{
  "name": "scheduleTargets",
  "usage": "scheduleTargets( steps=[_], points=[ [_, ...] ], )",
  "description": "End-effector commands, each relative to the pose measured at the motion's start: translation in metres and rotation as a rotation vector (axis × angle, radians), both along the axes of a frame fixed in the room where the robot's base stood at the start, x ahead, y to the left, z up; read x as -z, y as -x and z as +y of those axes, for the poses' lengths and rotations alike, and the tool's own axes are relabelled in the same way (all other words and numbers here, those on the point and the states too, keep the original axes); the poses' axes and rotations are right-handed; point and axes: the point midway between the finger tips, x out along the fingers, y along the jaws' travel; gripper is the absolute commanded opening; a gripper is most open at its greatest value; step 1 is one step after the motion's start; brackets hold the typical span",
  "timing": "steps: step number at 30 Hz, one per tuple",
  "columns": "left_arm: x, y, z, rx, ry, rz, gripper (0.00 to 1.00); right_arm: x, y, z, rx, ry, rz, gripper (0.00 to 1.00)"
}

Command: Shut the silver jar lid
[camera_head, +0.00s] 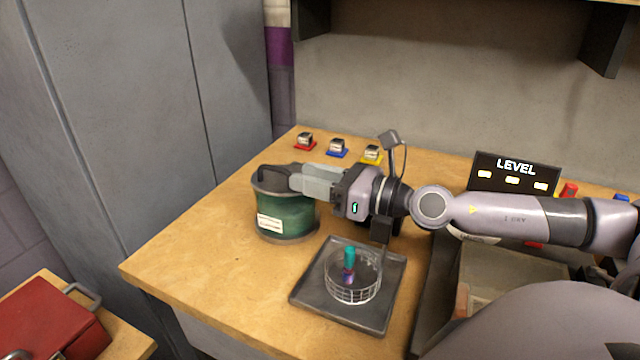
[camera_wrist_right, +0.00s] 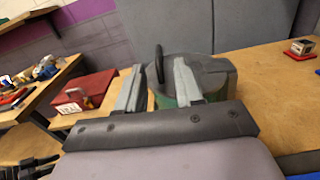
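A green jar (camera_head: 286,220) with a pale label stands at the table's left part. Its grey lid (camera_head: 268,184) lies on top, with a dark upright handle; whether it is fully seated I cannot tell. My right gripper (camera_head: 293,180) reaches in from the right at lid height, its fingertips at the near right side of the lid. In the right wrist view the two fingers are apart, and the lid's dark handle (camera_wrist_right: 158,64) shows between them, beyond the tips. Contact with the lid cannot be made out. My left gripper is not in view.
A dark tray (camera_head: 303,290) with a wire basket (camera_head: 353,290) holding a small teal and purple item lies in front of the jar. Red, blue and yellow pads (camera_head: 371,157) with small blocks line the back. A LEVEL panel (camera_head: 514,175) stands at right.

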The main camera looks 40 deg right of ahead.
Motion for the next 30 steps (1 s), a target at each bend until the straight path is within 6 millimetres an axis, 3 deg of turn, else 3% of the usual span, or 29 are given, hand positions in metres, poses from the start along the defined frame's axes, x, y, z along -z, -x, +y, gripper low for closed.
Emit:
scheduleTargets(
  steps=[26, 29, 30],
  points=[
    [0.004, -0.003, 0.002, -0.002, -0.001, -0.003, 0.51, 0.0, 0.012, -0.005, -0.003, 0.006, 0.0, 0.36],
    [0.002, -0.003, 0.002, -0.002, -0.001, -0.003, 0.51, -0.002, 0.012, -0.006, -0.003, 0.007, 0.002, 0.03],
    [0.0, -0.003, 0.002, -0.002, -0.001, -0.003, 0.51, -0.003, 0.011, -0.006, -0.004, 0.007, 0.005, 0.0]
  ],
)
